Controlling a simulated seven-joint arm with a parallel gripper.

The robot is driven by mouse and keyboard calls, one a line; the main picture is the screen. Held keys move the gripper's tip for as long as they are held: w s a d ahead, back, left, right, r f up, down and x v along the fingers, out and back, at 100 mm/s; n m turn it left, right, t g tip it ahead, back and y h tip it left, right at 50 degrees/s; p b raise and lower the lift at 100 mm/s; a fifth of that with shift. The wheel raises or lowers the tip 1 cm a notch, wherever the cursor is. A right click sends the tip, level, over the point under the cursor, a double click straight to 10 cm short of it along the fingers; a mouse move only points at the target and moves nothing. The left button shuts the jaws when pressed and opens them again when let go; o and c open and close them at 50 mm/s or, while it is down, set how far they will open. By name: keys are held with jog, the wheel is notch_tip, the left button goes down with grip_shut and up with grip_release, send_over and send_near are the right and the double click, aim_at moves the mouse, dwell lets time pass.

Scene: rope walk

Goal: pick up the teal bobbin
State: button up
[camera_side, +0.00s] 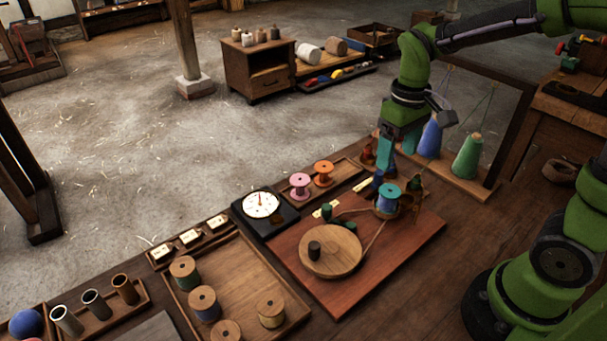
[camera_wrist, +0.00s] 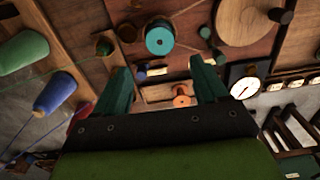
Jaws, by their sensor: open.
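The teal bobbin (camera_side: 388,192) stands upright on the reddish-brown board, with a teal top flange and blue winding, near a small wooden and brass fitting. In the wrist view the teal bobbin (camera_wrist: 160,38) shows from above, beyond the fingertips and roughly in line with the gap between them. My gripper (camera_side: 396,160) is open and empty, pointing down above and behind the bobbin in the side view. Its two dark green fingers (camera_wrist: 163,78) stand wide apart in the wrist view and do not touch the bobbin.
A round wooden disc (camera_side: 330,250) with a dark peg lies beside the bobbin, with a cord running between. Pink (camera_side: 300,184) and orange (camera_side: 323,173) spools stand in a tray behind. A dial scale (camera_side: 262,206), a spool tray (camera_side: 240,290) and tall blue and green cones (camera_side: 466,158) are nearby.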

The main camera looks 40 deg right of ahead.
aim_at(390, 191)
notch_tip(390, 191, down, 11)
jog(key=shift+s+r, duration=0.1)
jog(key=shift+s, duration=0.05)
dwell(0.5)
jog(key=c, duration=0.7)
jog(key=shift+r, duration=4.05)
jog(key=shift+c, duration=0.3)
